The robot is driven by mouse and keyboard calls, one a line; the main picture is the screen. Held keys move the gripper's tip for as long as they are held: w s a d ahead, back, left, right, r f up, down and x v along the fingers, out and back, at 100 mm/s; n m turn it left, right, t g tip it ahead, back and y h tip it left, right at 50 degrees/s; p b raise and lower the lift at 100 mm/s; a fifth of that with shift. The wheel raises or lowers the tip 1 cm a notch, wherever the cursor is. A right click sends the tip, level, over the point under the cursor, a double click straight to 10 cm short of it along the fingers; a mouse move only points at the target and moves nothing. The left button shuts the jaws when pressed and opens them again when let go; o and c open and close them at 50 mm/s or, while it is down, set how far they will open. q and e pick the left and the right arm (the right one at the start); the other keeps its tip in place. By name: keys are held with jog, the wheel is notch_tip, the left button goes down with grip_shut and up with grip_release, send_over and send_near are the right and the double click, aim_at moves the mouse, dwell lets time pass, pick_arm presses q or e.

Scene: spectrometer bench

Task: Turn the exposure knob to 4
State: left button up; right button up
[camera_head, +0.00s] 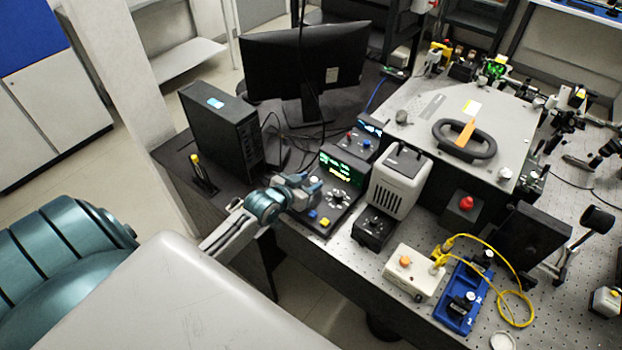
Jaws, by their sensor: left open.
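A black control box (349,212) with a lit green display (341,172) stands near the bench's front edge. On its sloped face is a dark knob (342,197) with white marks around it, likely the exposure knob; its setting is too small to read. A pale knob (314,182), a blue button (312,215) and a yellow button (324,222) are also on the box. My left gripper (312,188) comes in from the left and is open, its fingertips over the left part of the box, by the pale knob and left of the marked knob. My right gripper is not in view.
A grey vented unit (398,182) stands close at the box's right, with a small black box (373,228) before it. A black computer tower (224,128) and a monitor (306,65) are behind. A white box (414,273) and yellow cable lie at the front right.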

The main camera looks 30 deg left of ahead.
pick_arm(q)
jog(key=shift+w+f, duration=0.25)
jog(key=shift+w, duration=0.35)
grip_shut()
